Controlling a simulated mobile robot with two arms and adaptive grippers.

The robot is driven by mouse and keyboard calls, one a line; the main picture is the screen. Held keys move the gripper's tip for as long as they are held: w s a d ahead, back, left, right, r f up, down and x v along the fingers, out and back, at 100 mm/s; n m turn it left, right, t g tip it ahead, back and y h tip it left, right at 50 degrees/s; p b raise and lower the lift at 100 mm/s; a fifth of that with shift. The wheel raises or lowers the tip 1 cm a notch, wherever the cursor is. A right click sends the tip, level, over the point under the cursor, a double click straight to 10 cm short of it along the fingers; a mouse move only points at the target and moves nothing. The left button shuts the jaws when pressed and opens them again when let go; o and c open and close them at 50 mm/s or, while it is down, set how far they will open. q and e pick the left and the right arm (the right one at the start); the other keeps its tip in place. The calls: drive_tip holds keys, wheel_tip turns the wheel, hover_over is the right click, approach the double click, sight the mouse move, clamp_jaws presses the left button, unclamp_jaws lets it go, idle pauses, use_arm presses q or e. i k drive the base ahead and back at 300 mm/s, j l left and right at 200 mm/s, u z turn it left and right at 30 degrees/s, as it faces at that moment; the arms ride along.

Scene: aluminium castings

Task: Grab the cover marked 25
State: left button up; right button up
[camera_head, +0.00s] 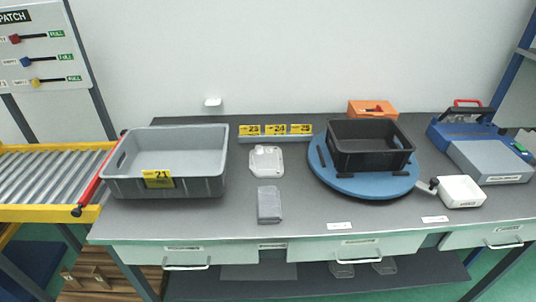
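A yellow label that appears to read 25 (301,129) is the rightmost of three on a low grey rack (277,138) at the back middle of the table. The labels to its left appear to read 23 and 24. I cannot make out a separate cover at the 25 label. A pale casting-like part (266,161) lies flat in front of the rack. A darker grey flat block (269,205) lies nearer the front edge. Neither shows a readable number. My left and right grippers are not in view.
A grey crate labelled 21 (210,182) stands at left beside a roller conveyor (45,180). A black crate (370,160) sits on a blue round turntable (330,181). A white box (461,192) and a blue-grey machine (490,160) are at right. The front middle is mostly clear.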

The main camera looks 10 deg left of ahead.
sight(265, 162)
drive_tip(key=j+z, duration=0.75)
drive_tip(key=k+j+z, duration=0.15)
drive_tip(key=j+z, duration=0.2)
drive_tip(key=j, duration=0.1)
